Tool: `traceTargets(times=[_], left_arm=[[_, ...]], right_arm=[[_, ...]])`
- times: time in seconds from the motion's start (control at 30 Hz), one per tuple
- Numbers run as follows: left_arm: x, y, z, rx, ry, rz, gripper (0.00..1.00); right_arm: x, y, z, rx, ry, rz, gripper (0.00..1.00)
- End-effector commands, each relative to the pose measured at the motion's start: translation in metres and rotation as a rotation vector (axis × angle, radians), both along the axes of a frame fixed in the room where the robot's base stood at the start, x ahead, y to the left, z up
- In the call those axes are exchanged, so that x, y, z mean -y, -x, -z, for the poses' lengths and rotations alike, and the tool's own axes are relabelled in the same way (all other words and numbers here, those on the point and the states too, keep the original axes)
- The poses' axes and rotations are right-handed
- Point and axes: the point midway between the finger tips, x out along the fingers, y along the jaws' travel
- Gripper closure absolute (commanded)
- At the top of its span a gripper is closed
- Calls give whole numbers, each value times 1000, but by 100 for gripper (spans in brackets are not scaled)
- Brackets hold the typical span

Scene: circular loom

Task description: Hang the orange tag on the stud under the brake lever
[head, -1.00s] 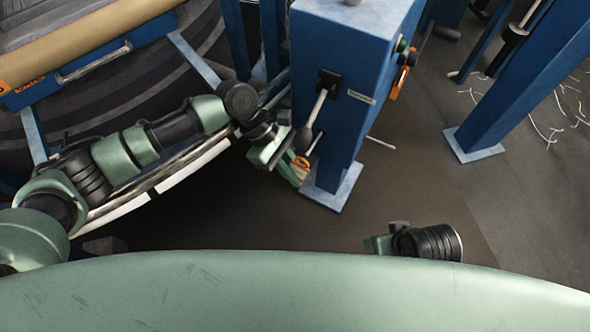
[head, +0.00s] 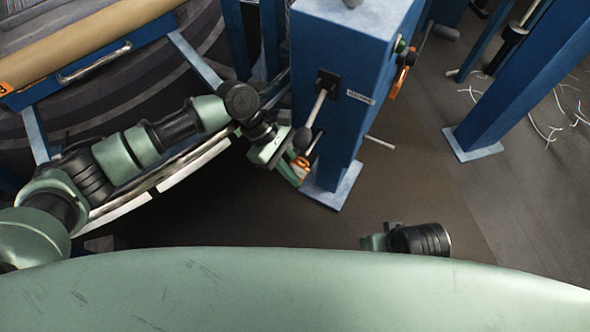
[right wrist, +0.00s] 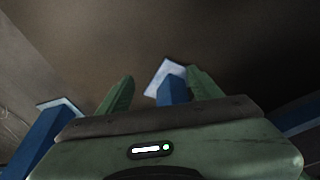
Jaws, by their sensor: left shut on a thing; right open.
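The brake lever (head: 319,107) comes out of a black plate on the blue post (head: 340,60) and slants down to a dark round knob (head: 302,139). A short pale stud (head: 316,143) shows just under the lever, partly hidden by the knob. My left gripper (head: 297,173) is below the knob, close to the post, shut on the orange tag (head: 304,163). Only a small part of the tag shows; I cannot tell whether it touches the stud. My right gripper (head: 373,242) is low in the head view; its open, empty fingers (right wrist: 160,78) show in the right wrist view.
The loom's curved rail (head: 165,180) runs beneath my left arm. Another orange item (head: 398,84) hangs on the post's right side, below buttons. A pale rod (head: 380,142) shows right of the post. Another blue post (head: 500,100) stands at right, with pale thread scraps on the floor nearby.

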Motion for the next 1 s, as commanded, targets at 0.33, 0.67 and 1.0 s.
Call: traceTargets(times=[0.33, 0.67, 1.0], left_arm=[[3, -7, 0, 0, 0, 0, 100], [8, -16, 0, 1, 0, -1, 100], [10, -20, 0, 1, 0, 1, 100]], right_arm=[[2, 2, 0, -4, 4, -3, 35], [2, 7, 7, -17, 5, -3, 35], [0, 6, 10, -20, 2, 0, 35]])
